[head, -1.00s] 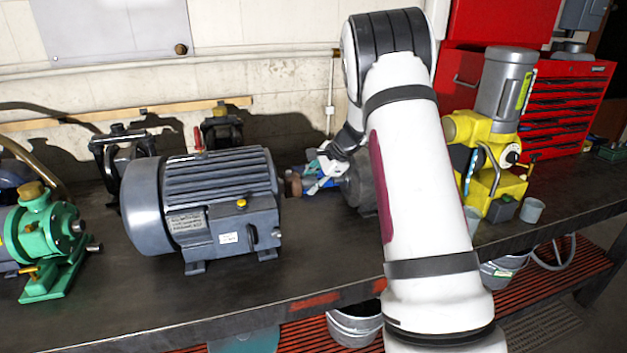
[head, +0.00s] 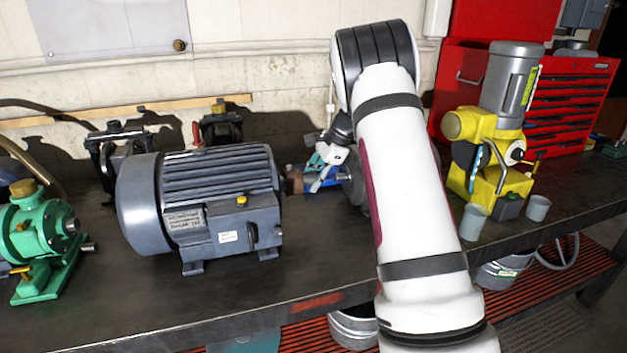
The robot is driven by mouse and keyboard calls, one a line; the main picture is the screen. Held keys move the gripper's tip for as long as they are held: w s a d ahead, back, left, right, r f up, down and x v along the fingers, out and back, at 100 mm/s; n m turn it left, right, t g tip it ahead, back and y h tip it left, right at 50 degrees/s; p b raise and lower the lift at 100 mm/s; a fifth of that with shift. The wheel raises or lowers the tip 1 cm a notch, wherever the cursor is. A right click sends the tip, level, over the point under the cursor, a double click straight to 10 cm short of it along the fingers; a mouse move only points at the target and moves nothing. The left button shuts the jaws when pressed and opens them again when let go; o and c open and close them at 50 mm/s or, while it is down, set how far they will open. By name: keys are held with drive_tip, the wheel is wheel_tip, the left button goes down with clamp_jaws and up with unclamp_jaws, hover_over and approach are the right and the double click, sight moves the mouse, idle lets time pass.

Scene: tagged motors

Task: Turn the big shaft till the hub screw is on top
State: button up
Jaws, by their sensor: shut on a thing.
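A big grey motor (head: 215,208) stands on the dark workbench, its shaft side facing right. A rusty brown hub (head: 294,180) sits at its right end, on the big shaft. My gripper (head: 314,177) is small and partly hidden behind my white arm. Its fingers are shut at the shaft just right of the hub; the exact contact is too small to make out. I cannot make out the hub screw or which way it faces.
A blue item (head: 327,184) lies behind my gripper. A green pump (head: 42,240) stands at the left, and a yellow machine (head: 487,160) at the right with two grey cups (head: 537,208) by it. Bare bench lies in front of the grey motor.

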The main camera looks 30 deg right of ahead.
drive_tip(key=o, duration=1.2)
drive_tip(key=shift+c, duration=0.2)
drive_tip(key=v, duration=1.2)
